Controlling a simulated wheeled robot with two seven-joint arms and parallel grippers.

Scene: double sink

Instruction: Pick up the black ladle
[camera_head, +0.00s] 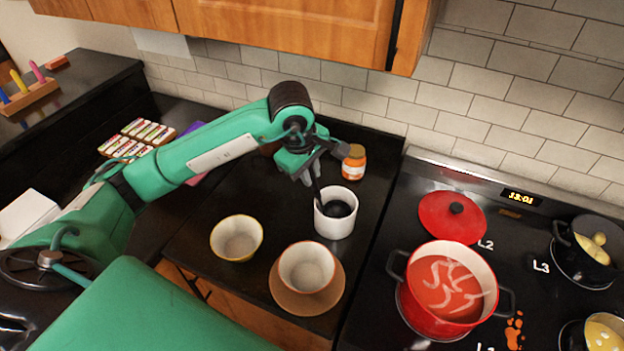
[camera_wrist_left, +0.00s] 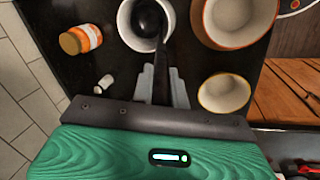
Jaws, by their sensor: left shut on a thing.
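The black ladle (camera_head: 338,208) stands tilted with its dark bowl inside a white container (camera_head: 335,226) on the black counter. My left gripper (camera_head: 314,178) is above the container, shut on the ladle's handle. In the left wrist view the ladle's bowl (camera_wrist_left: 149,17) lies within the white container (camera_wrist_left: 128,37), and its handle runs back between the two grey fingers of the left gripper (camera_wrist_left: 162,80). Whether the bowl touches the container's bottom cannot be told. My right gripper is not in view.
An orange-labelled jar (camera_head: 354,162) stands behind the container. A yellow-rimmed bowl (camera_head: 237,238) and an orange-rimmed bowl (camera_head: 307,267) on a brown saucer (camera_head: 285,295) stand in front. A red pot (camera_head: 447,288) and red lid (camera_head: 452,218) are on the stove at right. Wooden cabinets (camera_head: 290,25) hang above.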

